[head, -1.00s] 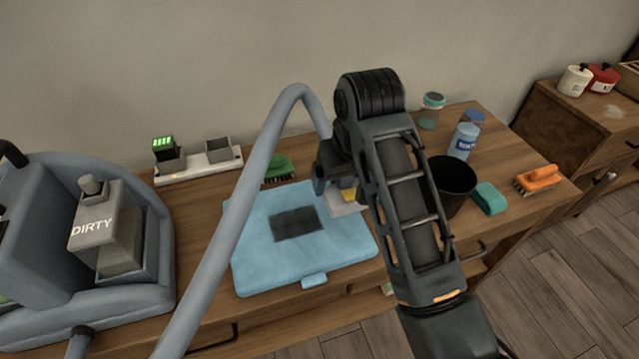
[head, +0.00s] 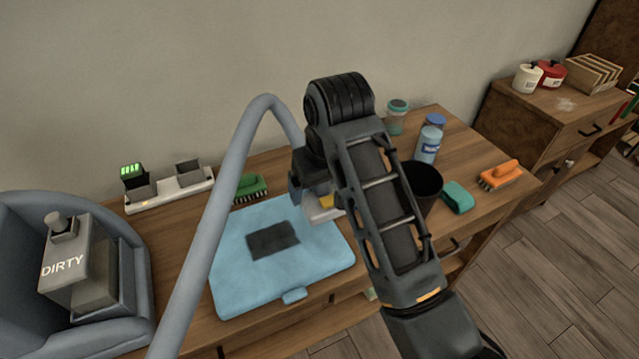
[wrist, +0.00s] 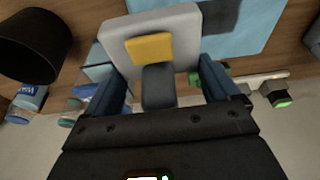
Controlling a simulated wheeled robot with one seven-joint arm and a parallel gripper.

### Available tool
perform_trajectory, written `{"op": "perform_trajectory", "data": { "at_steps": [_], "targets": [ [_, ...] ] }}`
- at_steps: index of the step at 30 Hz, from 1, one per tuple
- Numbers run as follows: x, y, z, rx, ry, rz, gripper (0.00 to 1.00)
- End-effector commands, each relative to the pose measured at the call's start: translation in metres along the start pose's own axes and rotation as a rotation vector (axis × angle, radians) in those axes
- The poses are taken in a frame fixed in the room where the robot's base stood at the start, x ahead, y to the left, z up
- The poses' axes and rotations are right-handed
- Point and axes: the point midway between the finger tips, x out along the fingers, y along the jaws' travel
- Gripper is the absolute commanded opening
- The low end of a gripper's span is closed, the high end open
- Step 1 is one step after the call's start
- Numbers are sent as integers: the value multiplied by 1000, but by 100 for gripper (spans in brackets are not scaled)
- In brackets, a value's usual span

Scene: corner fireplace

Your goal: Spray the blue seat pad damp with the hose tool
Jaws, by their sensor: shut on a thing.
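The blue seat pad (head: 325,262) lies flat on the wooden cabinet top, with a dark rectangular patch (head: 273,240) on it and a small tab at its front edge. My gripper (head: 309,192) is over the pad's back right part. It is shut on the hose tool, which has a pale grey head (head: 322,212) with a yellow block. In the wrist view the tool's head (wrist: 187,45) sits between the two blue fingers of my gripper (wrist: 160,85), over the pad's edge (wrist: 245,25). The grey hose (head: 215,205) arches up from the tool and down to the left. No spray shows.
A grey machine with a tank marked DIRTY (head: 65,268) stands left. A charger strip (head: 170,190) and green brush (head: 250,188) are behind the pad. A black cup (head: 424,185), teal sponge (head: 457,197), orange brush (head: 500,175) and blue bottle (head: 428,145) stand right.

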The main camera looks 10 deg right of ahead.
Motion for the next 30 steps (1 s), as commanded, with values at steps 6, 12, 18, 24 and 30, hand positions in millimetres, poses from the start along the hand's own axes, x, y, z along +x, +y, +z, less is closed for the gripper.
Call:
{"op": "perform_trajectory", "data": {
  "at_steps": [6,12,18,24,30],
  "targets": [
    [-22,0,-6,0,1,0,60],
    [-39,0,-11,0,2,0,60],
    [-54,0,-16,0,3,0,60],
    [-70,0,-20,0,2,0,60],
    [-73,0,-20,0,1,0,60]
  ]
}}
